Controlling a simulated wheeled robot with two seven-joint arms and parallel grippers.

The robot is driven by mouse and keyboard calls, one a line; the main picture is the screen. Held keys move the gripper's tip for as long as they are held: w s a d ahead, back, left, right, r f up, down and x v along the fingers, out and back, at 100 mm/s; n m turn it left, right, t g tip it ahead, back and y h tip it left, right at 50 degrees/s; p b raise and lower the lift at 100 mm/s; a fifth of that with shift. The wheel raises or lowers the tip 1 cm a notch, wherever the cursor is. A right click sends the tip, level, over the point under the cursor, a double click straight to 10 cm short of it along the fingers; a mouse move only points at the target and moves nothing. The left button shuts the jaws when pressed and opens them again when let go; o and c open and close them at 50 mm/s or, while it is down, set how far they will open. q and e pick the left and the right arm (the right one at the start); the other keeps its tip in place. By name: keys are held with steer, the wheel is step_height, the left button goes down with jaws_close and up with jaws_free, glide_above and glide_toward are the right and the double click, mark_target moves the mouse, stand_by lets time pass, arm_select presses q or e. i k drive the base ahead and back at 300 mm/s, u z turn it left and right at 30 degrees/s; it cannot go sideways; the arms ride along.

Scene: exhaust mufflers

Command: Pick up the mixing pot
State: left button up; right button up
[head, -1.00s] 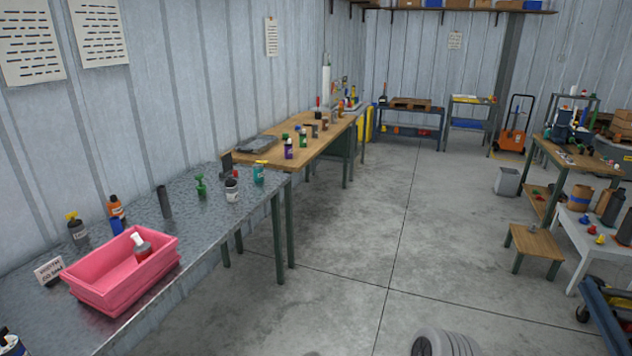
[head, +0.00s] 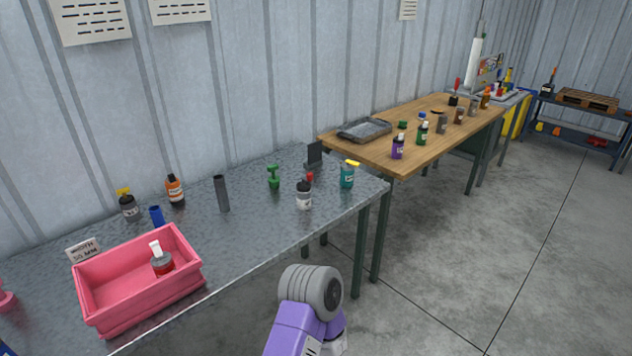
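I cannot tell for certain which thing is the mixing pot. A small red pot with a white top (head: 162,260) stands inside the pink bin (head: 140,312) on the grey metal bench. A dark pot with a red stick-like part (head: 454,97) stands at the back of the wooden bench. Neither is touched by a gripper. Neither of my grippers is in view; only a purple and grey part of my arm shows at the bottom middle.
The wooden bench (head: 365,152) carries a grey tray (head: 364,130) and several bottles. Floor at right is clear.

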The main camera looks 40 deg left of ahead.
mark_target(303, 192)
steer(key=u, duration=0.85)
steer(key=i, duration=1)
steer(key=u, duration=1.1)
